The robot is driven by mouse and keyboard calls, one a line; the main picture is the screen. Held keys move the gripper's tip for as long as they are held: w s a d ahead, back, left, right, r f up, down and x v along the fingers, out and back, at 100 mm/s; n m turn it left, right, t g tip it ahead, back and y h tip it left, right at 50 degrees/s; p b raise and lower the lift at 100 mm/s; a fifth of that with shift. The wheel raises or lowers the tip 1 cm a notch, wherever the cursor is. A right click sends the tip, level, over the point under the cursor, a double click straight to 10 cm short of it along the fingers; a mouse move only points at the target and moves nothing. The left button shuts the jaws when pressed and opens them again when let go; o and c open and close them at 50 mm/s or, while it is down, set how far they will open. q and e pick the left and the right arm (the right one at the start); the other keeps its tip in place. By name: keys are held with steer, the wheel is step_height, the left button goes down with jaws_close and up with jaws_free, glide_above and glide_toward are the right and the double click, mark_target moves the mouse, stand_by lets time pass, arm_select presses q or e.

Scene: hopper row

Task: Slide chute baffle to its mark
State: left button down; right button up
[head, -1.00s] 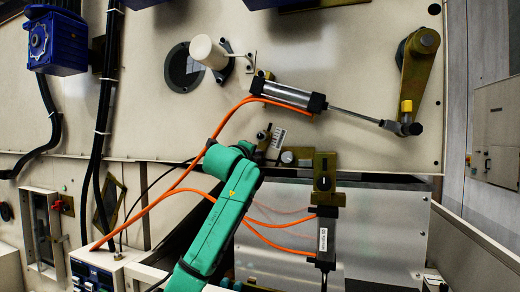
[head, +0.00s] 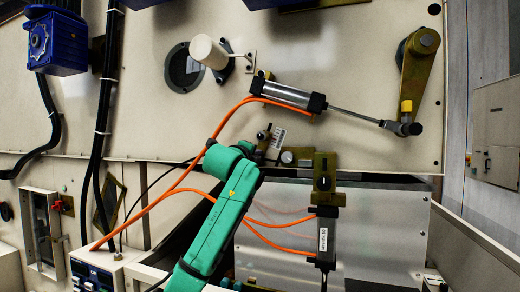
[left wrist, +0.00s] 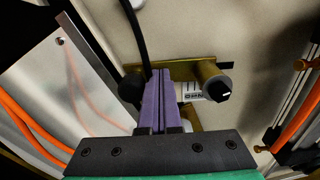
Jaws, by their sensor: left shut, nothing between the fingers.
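A brass bar (left wrist: 190,70) with a black-ended round knob (left wrist: 218,90) and a white scale strip with dark marks (left wrist: 190,92) shows in the left wrist view; it looks like the chute baffle fitting. In the head view the scale strip (head: 279,137) and a knob (head: 288,157) sit at the lower panel edge. My left gripper's purple fingers (left wrist: 160,72) are shut and empty, their tips at the bar, left of the scale. I cannot tell whether they touch it. In the head view my green wrist hides part of the fitting. My right gripper is not in view.
A silver cylinder (head: 285,94) with a rod and brass lever (head: 418,62) lies above right. Orange hoses (head: 150,205) cross near my arm. A black cable (left wrist: 134,30) runs close to the fingers.

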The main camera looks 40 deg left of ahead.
arm_select(q)
steer(key=shift+a+f, duration=0.2)
steer(key=shift+f, duration=0.35)
stand_by(0.4)
steer(key=shift+d+r, duration=0.2)
steer(key=shift+r, duration=0.6)
steer(key=shift+s+d+f, duration=0.1)
steer(key=shift+s, duration=0.05)
steer(key=b+v, duration=0.4)
steer(key=v, duration=0.3)
steer(key=shift+s, duration=0.2)
